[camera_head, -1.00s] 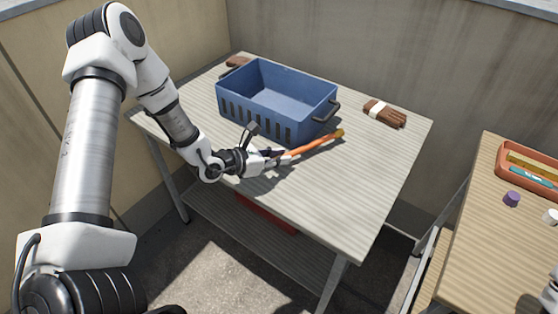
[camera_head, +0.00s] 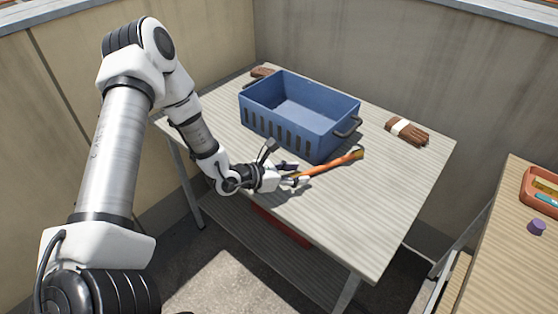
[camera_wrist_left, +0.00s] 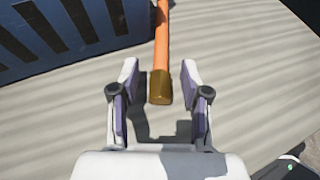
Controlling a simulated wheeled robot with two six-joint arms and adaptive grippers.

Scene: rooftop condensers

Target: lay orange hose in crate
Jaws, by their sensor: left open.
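The orange hose (camera_head: 328,165) lies on the table in front of the blue crate, with a brass-coloured fitting at its far end. In the left wrist view the hose (camera_wrist_left: 162,45) ends in a brass fitting (camera_wrist_left: 160,87) between the fingers. My left gripper (camera_head: 297,178) is open around this near end, with a gap on both sides. The blue crate (camera_head: 290,133) stands upright on the table (camera_head: 375,220), and its slotted wall shows in the left wrist view (camera_wrist_left: 60,35). The crate's floor shows no hose. My right gripper is out of view.
Brown gloves (camera_head: 407,131) with a white band lie right of the crate. Another brown item (camera_head: 262,73) lies behind it at the left. A second table (camera_head: 500,250) at the right holds an orange tray (camera_head: 540,190) and a purple cap (camera_head: 537,227). Walls stand behind.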

